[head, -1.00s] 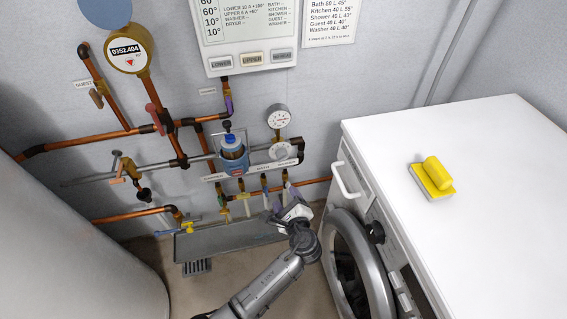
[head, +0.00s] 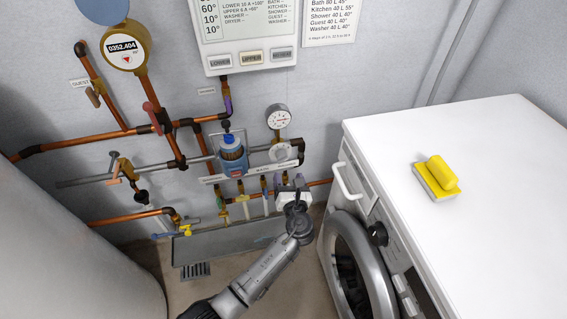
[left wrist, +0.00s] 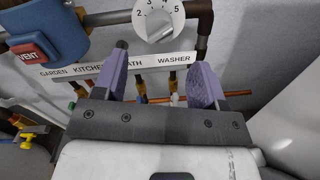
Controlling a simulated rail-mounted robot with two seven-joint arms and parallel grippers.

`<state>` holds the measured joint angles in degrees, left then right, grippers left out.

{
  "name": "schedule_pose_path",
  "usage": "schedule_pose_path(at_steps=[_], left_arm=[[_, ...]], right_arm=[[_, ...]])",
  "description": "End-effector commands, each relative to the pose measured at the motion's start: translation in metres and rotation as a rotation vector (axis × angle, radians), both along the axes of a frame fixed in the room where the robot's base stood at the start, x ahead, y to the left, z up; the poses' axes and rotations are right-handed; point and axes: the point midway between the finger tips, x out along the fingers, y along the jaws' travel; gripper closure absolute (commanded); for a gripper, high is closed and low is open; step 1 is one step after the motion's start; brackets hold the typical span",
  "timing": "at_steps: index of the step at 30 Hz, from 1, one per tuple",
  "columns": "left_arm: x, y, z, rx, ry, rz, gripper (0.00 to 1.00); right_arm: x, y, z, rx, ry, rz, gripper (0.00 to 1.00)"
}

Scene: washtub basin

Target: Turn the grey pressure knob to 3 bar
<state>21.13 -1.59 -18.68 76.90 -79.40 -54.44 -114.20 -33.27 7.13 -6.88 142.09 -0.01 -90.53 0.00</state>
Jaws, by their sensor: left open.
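The grey pressure knob (left wrist: 159,30) sits at the top of the left wrist view, on a pale round dial with the figures 2 to 5 showing. In the head view the knob (head: 280,152) is small, below a round pressure gauge (head: 278,117). My left gripper (left wrist: 161,72) is open, with two purple pads and nothing between them. In the head view my left gripper (head: 293,187) is below the knob and apart from it. My right gripper is not in view.
A blue filter unit (head: 232,152) with a red VENT button (left wrist: 33,49) is left of the knob. A label strip (left wrist: 115,67) and several valves are below. A washing machine (head: 450,130) with a yellow-handled block (head: 436,177) stands at right. A grey trough (head: 225,243) is low by the wall.

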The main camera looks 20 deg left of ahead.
Motion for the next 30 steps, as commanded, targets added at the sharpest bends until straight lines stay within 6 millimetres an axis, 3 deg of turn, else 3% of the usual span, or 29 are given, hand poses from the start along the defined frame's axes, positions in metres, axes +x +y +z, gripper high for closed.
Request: schedule_pose_path(at_steps=[6,13,30], left_arm=[[0.033,0.023,-0.003,0.0,-0.002,0.002,0.35],[0.055,0.039,-0.002,-0.001,-0.001,0.001,0.35],[0.065,0.047,0.0,-0.002,-0.001,0.001,0.37]], right_arm=[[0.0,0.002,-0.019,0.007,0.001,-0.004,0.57],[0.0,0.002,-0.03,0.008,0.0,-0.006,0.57],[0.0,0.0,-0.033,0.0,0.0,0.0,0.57]])
